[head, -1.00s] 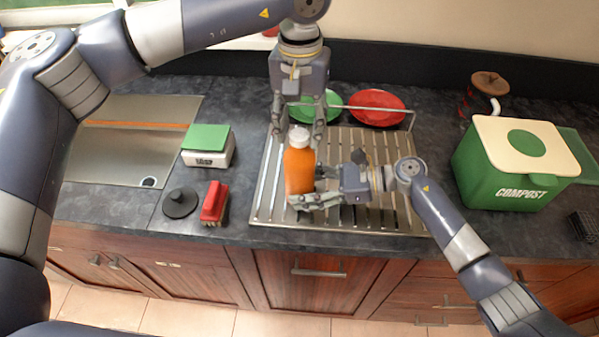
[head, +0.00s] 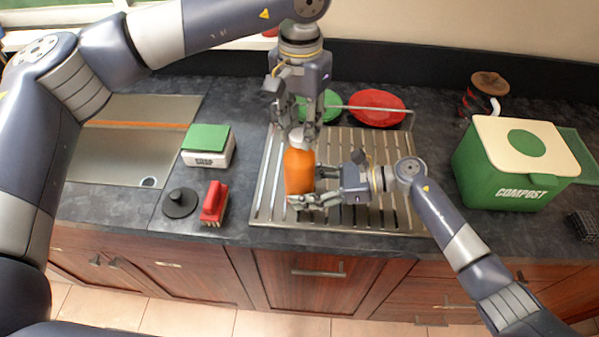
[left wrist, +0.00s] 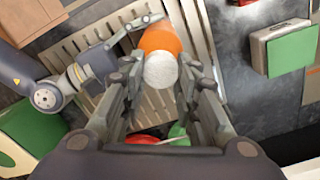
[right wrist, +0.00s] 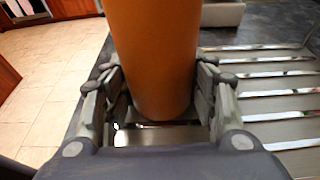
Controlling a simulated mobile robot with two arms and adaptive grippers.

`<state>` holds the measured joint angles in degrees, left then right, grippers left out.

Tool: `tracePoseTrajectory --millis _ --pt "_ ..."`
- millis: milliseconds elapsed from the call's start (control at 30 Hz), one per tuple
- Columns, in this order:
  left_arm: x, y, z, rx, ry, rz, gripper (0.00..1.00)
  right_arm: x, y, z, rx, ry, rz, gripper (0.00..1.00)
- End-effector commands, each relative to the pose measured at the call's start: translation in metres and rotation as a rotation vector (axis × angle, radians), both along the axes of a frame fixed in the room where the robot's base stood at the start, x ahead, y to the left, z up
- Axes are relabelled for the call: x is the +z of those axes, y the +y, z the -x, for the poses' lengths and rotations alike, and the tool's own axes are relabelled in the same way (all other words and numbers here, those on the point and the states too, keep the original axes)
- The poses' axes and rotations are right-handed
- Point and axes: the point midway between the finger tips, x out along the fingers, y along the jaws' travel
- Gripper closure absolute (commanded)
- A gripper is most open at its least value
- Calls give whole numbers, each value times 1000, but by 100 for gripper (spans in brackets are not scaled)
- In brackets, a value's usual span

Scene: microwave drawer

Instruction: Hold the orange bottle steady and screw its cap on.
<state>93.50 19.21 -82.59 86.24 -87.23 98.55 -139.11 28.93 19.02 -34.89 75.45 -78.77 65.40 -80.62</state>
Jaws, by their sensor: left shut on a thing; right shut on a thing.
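The orange bottle (head: 299,172) stands upright on the metal drainboard, and its body also shows in the right wrist view (right wrist: 155,60). The white cap (head: 300,138) sits on top of the bottle; how far it is threaded cannot be told. My left gripper (head: 298,131) comes from above and is shut on the cap, which shows between its fingers in the left wrist view (left wrist: 161,70). My right gripper (head: 308,187) comes from the right and is shut on the bottle's lower body, one finger on each side.
The slatted drainboard (head: 378,210) holds a green plate (head: 322,108) and a red plate (head: 377,108) at the back. A red brush (head: 213,202), black stopper (head: 180,203) and green sponge box (head: 207,145) lie left. A compost bin (head: 515,165) stands right.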

Motion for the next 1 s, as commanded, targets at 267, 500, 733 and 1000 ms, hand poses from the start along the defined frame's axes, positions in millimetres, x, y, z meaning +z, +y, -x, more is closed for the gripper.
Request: tracePoseTrajectory --millis 267,500,733,1000 --pt "-1 1 -1 -165 -1 -3 100 0 0 0 0 0 0 90" --pt "0 2 -1 -424 -2 -6 100 0 -1 0 0 -1 0 90" --pt "0 3 -2 -467 -3 -8 100 0 -1 0 1 -1 0 90" --pt "0 2 -1 -465 -2 -6 54 0 -1 0 0 -1 1 90"
